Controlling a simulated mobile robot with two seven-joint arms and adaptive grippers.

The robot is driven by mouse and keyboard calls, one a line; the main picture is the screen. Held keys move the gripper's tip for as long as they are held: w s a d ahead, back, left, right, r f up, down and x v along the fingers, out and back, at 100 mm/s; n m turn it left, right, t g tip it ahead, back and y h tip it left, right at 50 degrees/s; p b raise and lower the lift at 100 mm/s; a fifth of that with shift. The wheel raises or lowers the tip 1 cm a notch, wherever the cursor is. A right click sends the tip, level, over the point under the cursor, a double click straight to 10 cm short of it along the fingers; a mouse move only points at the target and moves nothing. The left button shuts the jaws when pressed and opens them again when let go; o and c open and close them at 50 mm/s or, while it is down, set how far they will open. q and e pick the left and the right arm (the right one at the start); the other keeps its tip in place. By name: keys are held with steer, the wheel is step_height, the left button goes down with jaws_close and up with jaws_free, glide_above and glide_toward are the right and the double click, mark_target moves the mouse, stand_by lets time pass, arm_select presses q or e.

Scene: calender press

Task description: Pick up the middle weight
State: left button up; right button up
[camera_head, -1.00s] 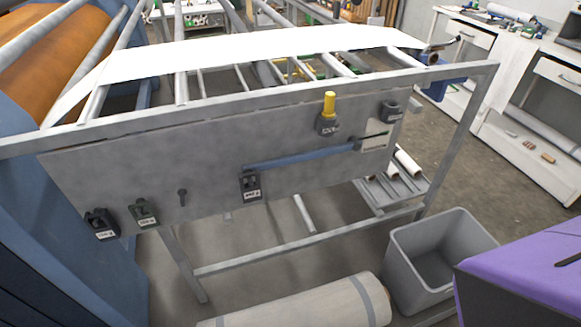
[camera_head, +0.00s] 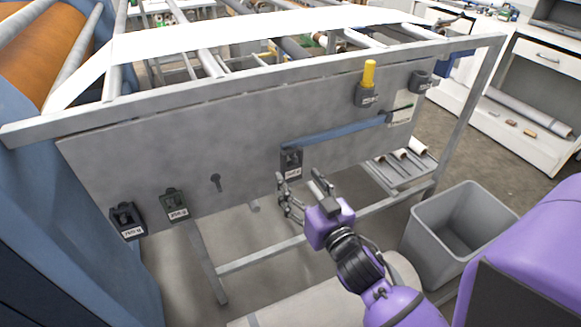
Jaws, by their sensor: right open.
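A dark labelled weight (camera_head: 291,164) hangs near the middle of the grey panel (camera_head: 240,135), at the low left end of a blue bar (camera_head: 333,130). Two more dark labelled weights hang at the panel's lower left, one at the edge (camera_head: 127,222) and one beside it (camera_head: 174,205). My right gripper (camera_head: 299,180) is open and empty, just below and in front of the middle weight, with its fingers pointing up towards it. I cannot tell whether it touches the weight. My left gripper is out of view.
A dark holder with a yellow handle (camera_head: 368,75) and another dark block (camera_head: 420,82) are on the panel's right part. A grey bin (camera_head: 462,232) stands at the lower right. A large roll (camera_head: 300,308) lies below. Blue machinery (camera_head: 110,275) stands at the left.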

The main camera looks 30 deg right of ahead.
mark_target(293, 169)
steer(key=w, duration=0.2)
steer(key=w+d, duration=0.1)
steer(key=w, duration=0.1)
steer(key=shift+r+p, duration=0.15)
steer(key=shift+p, duration=0.2)
steer(key=shift+w, duration=0.35)
steer(key=shift+s, duration=0.1)
steer(key=shift+a, duration=0.1)
jaws_close()
